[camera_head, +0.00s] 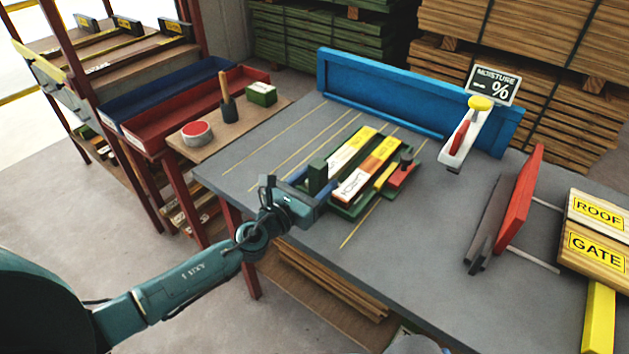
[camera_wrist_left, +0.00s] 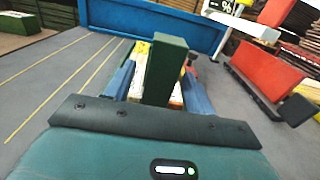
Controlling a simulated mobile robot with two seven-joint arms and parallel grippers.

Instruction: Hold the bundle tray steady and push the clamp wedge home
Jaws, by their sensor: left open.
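The green bundle tray (camera_head: 346,208) lies on the grey bench and holds several labelled wooden pieces (camera_head: 366,165) in yellow, white and orange. A green upright post (camera_head: 317,176) stands at its near-left end. A red block with a dark knob (camera_head: 401,175), probably the clamp wedge, sits at the tray's right end; how far in it is cannot be told. My left gripper (camera_head: 311,192) is open at the near-left end of the tray. In the left wrist view its blue fingers lie either side of the green post (camera_wrist_left: 166,70); contact cannot be told. My right gripper is not in view.
A blue backboard (camera_head: 400,100) edges the bench. A moisture meter (camera_head: 467,130) stands at the back. A red upright plate (camera_head: 520,198) and ROOF and GATE boards (camera_head: 597,250) are at right. A red tray (camera_head: 180,120) is at left. The bench front is clear.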

